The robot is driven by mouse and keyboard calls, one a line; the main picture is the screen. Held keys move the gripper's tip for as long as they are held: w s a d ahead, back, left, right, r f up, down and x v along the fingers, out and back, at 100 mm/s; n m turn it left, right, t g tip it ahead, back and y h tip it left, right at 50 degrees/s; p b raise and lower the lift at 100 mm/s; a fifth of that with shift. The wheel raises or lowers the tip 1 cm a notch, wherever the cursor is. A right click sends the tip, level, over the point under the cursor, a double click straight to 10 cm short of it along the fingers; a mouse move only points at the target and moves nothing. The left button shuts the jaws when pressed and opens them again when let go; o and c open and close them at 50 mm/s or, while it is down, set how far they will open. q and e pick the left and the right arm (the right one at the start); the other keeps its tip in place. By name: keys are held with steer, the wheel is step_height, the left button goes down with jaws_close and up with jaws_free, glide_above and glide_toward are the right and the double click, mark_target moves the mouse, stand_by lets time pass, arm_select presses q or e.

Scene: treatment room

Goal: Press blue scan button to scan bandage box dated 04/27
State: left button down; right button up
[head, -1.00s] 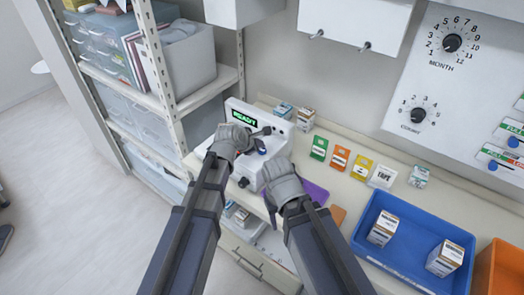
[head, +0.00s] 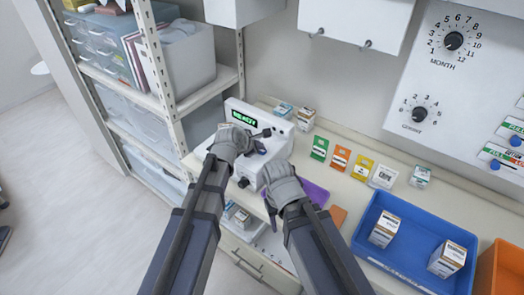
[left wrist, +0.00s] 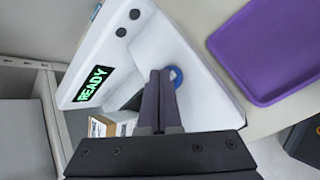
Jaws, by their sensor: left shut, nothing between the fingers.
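The white scanner (head: 273,148) stands at the left end of the counter, with a green READY display, also seen in the left wrist view (left wrist: 96,84). Its round blue button (left wrist: 176,76) is partly covered by my left fingertips. My left gripper (left wrist: 160,73) is shut and empty, its tips at the button's edge; I cannot tell if they touch it. In the head view, the left gripper (head: 260,143) is over the scanner. A brown-and-white box (left wrist: 118,124) shows partly behind the left fingers, its date unreadable. My right gripper (head: 272,208) is in front of the scanner, its fingers unclear.
A purple tray (left wrist: 270,50) lies beside the scanner. A blue bin (head: 412,250) holds two boxes, with an orange bin (head: 497,272) to its right. Several coloured packets line the counter's back. A shelf rack (head: 172,105) stands close on the left.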

arm_select(q)
steer(key=shift+f, duration=0.15)
stand_by(0.4)
steer(key=shift+r+p, duration=0.75)
steer(key=shift+r, duration=0.1)
steer(key=shift+r, duration=0.1)
step_height(320, 180, up, 5)
steer(key=p, duration=0.5)
stand_by(0.5)
